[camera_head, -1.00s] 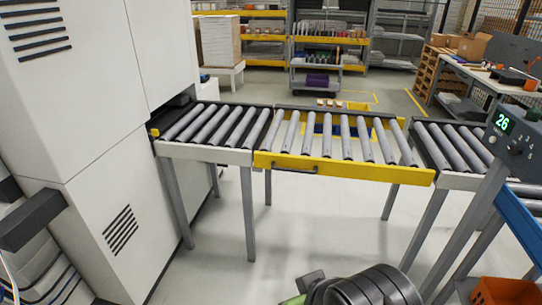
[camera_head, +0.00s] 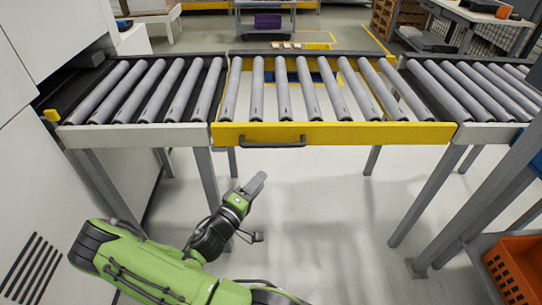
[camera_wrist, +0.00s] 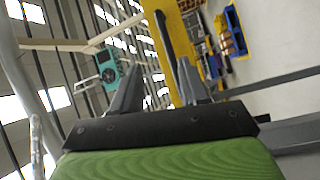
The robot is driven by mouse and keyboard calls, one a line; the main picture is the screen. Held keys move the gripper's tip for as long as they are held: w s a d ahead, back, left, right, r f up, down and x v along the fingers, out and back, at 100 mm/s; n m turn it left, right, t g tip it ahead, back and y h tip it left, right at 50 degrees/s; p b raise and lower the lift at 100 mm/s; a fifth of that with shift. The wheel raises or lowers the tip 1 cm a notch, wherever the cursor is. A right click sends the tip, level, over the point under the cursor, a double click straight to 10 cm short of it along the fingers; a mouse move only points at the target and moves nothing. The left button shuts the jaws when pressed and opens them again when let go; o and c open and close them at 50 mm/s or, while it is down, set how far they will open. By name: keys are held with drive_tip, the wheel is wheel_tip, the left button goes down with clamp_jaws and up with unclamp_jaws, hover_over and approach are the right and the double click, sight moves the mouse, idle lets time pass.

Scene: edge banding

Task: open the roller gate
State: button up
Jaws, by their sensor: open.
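The roller gate (camera_head: 330,134) is the yellow-framed roller section in the middle of the conveyor. It lies level, in line with its neighbours. A dark bar handle (camera_head: 272,143) is on its front face, left of the middle. My gripper (camera_head: 258,183) is open and empty, below and slightly left of the handle in the head view, apart from it. In the wrist view the two dark fingers of my gripper (camera_wrist: 159,64) stand apart. The yellow gate frame (camera_wrist: 187,50) runs beyond them there, with a dark bar that looks like the handle (camera_wrist: 165,38).
A fixed roller section (camera_head: 140,90) adjoins the gate on the left beside a white machine (camera_head: 45,45). Another roller section (camera_head: 470,90) adjoins it on the right. Grey legs stand below both. An orange crate (camera_head: 515,270) is at lower right. The floor under the gate is clear.

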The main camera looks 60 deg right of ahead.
sight(272, 145)
drive_tip(key=w+d+n+t, duration=0.1)
drive_tip(key=d, duration=0.4)
drive_tip(key=w+d+n+t+h+b, duration=0.1)
drive_tip(key=d, duration=0.4)
drive_tip(key=w+d+n+t+b, duration=0.1)
drive_tip(key=d+n, duration=0.1)
drive_tip(key=d, duration=0.4)
drive_tip(key=shift+r+t, duration=0.3)
drive_tip(key=shift+r, duration=0.05)
clamp_jaws()
